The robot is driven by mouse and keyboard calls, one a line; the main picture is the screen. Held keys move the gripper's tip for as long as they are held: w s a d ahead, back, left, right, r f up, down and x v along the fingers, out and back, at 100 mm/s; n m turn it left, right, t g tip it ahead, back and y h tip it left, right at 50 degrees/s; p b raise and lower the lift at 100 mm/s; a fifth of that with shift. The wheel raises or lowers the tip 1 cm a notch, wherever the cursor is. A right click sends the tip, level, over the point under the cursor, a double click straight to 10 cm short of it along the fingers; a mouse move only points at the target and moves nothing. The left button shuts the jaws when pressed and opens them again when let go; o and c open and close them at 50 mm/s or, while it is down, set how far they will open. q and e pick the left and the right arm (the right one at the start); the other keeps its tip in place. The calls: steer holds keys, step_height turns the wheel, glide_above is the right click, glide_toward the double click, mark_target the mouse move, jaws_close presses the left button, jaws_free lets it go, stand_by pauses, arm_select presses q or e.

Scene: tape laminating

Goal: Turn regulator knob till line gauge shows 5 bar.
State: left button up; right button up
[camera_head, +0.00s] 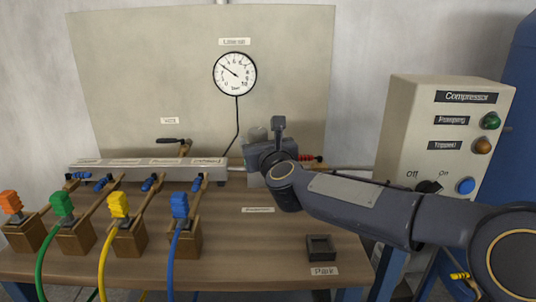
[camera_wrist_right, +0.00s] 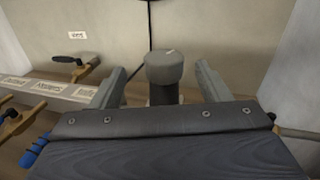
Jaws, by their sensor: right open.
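The line gauge (camera_head: 234,74) is a round white dial on the back panel. Its needle points up and to the left, at roughly 3; the small digits are hard to read. The regulator knob (camera_wrist_right: 164,66) is a grey upright cylinder. In the right wrist view it stands between the two spread fingers of my right gripper (camera_wrist_right: 161,74), with a gap on each side. In the head view my right gripper (camera_head: 268,138) is at the regulator and partly hides it. My left gripper is not in view.
A manifold (camera_head: 150,170) with several valves runs along the bench left of my right gripper. Coloured hose plugs stand in front. The compressor box (camera_head: 440,125) is at the right. A small black square holder (camera_head: 320,248) sits near the bench's front edge.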

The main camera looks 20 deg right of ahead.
mark_target(256, 128)
steer(key=shift+w+d+f+m, duration=0.15)
steer(key=shift+w+f+m, duration=0.2)
steer(key=shift+m, duration=0.15)
steer(key=shift+w+h, duration=0.3)
steer(key=shift+w, duration=0.05)
steer(key=w, duration=0.4)
steer(key=w+p, duration=0.1)
steer(key=w, duration=0.2)
steer(key=shift+d+r, duration=0.1)
steer(key=shift+d, duration=0.25)
steer(key=shift+c, duration=0.3)
steer(key=c, duration=0.9)
